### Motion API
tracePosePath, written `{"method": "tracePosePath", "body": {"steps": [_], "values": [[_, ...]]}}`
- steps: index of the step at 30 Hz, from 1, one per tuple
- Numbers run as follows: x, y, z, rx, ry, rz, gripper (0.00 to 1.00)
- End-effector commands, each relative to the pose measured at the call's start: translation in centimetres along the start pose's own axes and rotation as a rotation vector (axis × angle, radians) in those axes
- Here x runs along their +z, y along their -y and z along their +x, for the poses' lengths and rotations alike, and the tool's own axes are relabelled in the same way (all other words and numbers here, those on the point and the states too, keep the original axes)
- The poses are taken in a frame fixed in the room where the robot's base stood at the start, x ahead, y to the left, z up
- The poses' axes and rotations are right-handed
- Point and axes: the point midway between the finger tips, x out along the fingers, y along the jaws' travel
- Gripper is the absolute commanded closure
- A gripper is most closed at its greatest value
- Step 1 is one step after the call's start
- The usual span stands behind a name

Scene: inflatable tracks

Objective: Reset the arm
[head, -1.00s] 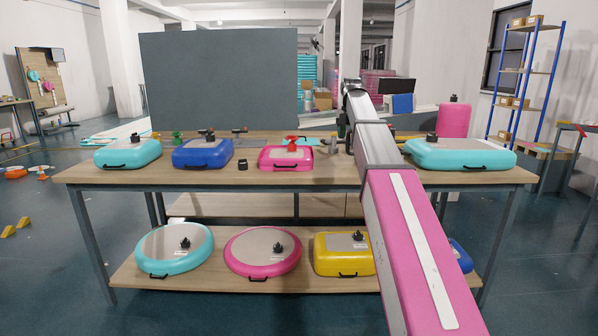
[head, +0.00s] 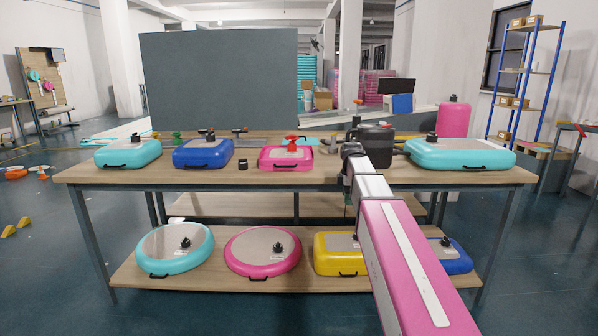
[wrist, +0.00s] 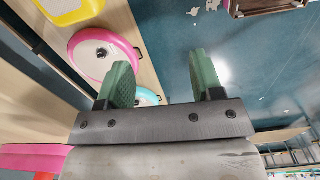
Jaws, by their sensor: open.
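My arm reaches forward on the right side of the head view. Its end, my gripper (head: 347,205), hangs low near the front edge of the workbench (head: 220,176) and is small and partly hidden there. In the wrist view my gripper (wrist: 163,78) shows two green fingers spread apart with nothing between them. Beyond the fingers are the floor, part of the lower shelf and a pink round inflatable (wrist: 100,52).
The benchtop holds a blue inflatable (head: 203,154), a pink one (head: 286,160), a turquoise one (head: 460,155) and a black pump-like box (head: 372,145). The lower shelf holds a yellow inflatable (head: 335,262) and round ones. Floor in front of the bench is clear.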

Motion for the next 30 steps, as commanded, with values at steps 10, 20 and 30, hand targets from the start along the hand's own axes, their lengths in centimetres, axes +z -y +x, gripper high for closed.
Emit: {"method": "tracePosePath", "body": {"steps": [10,20,30], "values": [[0.5,9.3,13.3,-0.004,0.002,0.615,0.40],[1.1,18.7,22.4,-0.001,0.001,1.190,0.40],[1.4,23.4,26.0,0.003,-0.003,1.502,0.40]]}}
